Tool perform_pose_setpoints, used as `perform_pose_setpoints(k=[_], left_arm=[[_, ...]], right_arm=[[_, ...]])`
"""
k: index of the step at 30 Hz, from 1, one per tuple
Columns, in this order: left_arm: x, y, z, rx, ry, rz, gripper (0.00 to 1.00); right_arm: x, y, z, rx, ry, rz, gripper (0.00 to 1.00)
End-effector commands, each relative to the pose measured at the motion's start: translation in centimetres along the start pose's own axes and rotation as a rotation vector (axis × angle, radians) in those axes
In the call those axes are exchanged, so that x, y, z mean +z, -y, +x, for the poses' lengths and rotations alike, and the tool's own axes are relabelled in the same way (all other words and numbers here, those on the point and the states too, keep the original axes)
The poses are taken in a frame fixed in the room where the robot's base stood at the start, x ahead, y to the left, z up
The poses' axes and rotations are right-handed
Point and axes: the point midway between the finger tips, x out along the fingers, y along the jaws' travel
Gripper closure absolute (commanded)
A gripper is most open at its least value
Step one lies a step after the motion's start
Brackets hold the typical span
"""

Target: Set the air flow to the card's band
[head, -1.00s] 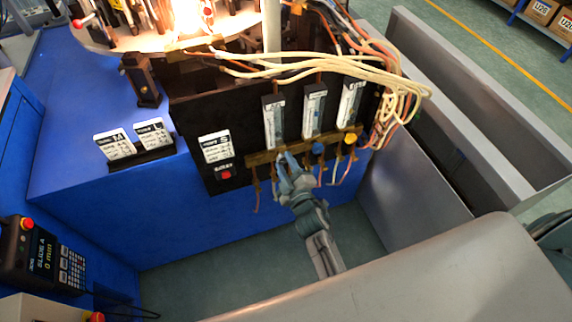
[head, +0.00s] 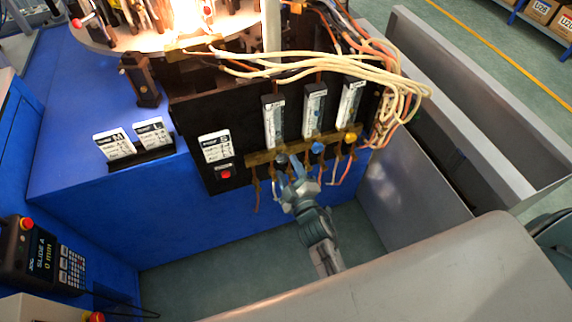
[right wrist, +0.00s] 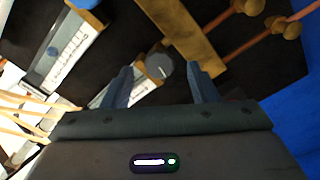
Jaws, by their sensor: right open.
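Three flow meters stand on the black panel: a left one (head: 273,122), a middle one (head: 314,110) and a right one (head: 350,101). Below them on a brass bar (head: 262,157) are a grey knob (head: 282,159), a blue knob (head: 318,148) and a yellow knob (head: 350,138). My right gripper (head: 291,171) is open just in front of and below the grey knob. In the right wrist view the grey knob (right wrist: 159,66) shows between the spread fingers (right wrist: 163,84), not gripped. A card marked S (head: 216,147) is on the panel. Meter readings are too small to tell.
Cards marked M (head: 114,144) and L (head: 151,132) stand in a black holder on the blue cabinet. A red button (head: 226,174) sits below the S card. Pale hoses (head: 330,63) hang above the meters, and thin tubes hang under the bar. A flame glows at the top.

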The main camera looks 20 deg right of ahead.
Motion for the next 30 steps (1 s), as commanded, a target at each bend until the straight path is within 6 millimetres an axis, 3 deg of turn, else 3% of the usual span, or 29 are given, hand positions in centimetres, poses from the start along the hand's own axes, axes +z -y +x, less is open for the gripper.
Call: perform_pose_setpoints(k=[6,13,19,30], left_arm=[[0.1,0.0,0.4,0.000,0.001,0.000,0.46],[-0.2,-0.1,0.6,0.000,0.006,0.000,0.46],[-1.1,-0.1,0.4,0.000,-0.007,0.001,0.46],[-0.3,-0.1,0.4,0.000,0.004,0.001,0.46]], right_arm=[[0.1,0.2,-4.5,-0.002,0.002,0.000,0.47],[0.1,0.1,-7.6,-0.001,0.001,0.001,0.47],[0.0,0.0,-8.4,0.000,0.000,0.001,0.47],[0.0,0.0,-8.4,0.000,-0.001,0.000,0.47]])
